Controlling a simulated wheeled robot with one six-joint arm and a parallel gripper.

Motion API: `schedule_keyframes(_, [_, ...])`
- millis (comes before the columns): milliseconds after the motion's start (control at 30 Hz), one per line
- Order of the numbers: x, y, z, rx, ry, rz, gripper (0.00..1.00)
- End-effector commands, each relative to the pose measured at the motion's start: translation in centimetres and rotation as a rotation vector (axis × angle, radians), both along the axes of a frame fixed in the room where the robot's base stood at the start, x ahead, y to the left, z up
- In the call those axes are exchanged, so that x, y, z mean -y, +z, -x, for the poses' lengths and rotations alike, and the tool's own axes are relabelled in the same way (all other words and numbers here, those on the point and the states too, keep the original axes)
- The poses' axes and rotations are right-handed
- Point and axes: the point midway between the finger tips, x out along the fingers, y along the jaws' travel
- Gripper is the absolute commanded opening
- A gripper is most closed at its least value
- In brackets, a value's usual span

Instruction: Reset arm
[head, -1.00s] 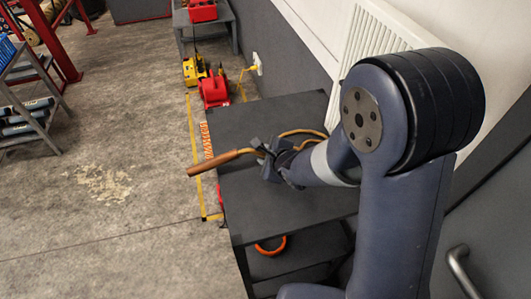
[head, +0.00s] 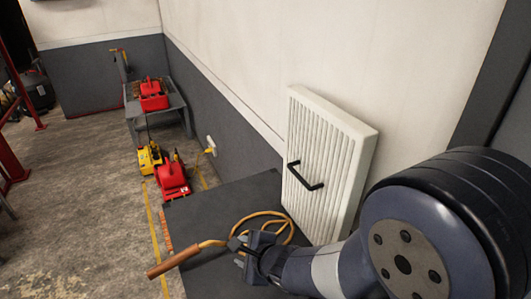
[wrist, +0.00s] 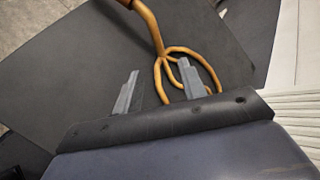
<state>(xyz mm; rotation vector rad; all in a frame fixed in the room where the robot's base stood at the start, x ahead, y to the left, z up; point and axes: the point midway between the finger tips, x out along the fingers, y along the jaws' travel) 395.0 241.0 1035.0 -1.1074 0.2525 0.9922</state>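My gripper (head: 246,246) is over the dark bench top, at the neck of a tan looped beater with a brown handle (head: 172,263). The handle sticks out past the bench's left edge. In the wrist view the two fingers of my gripper (wrist: 158,84) stand apart. The beater's tan loops (wrist: 178,51) show between and behind them, and the right finger covers part of a loop. I see no finger closed on it. Whether the fingers touch it is unclear.
The dark bench (head: 210,210) stands against the wall. A white ribbed panel (head: 330,155) with a black handle is upright behind it. Red (head: 172,178) and yellow (head: 150,158) machines stand on the floor beyond. A grey table (head: 172,102) carries a red case. Open floor lies left.

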Motion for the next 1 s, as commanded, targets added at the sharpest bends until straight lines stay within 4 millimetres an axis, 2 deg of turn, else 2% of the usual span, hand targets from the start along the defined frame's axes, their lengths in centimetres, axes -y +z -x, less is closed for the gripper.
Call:
schedule_keyframes(267, [-0.4,-0.5,-0.4,-0.001,0.0,0.0,0.39])
schedule_keyframes(700, [-3.8,-4.6,-3.8,-0.005,0.002,0.003,0.39])
schedule_keyframes(1000, [-5.0,-6.0,-5.1,-0.005,0.002,0.005,0.39])
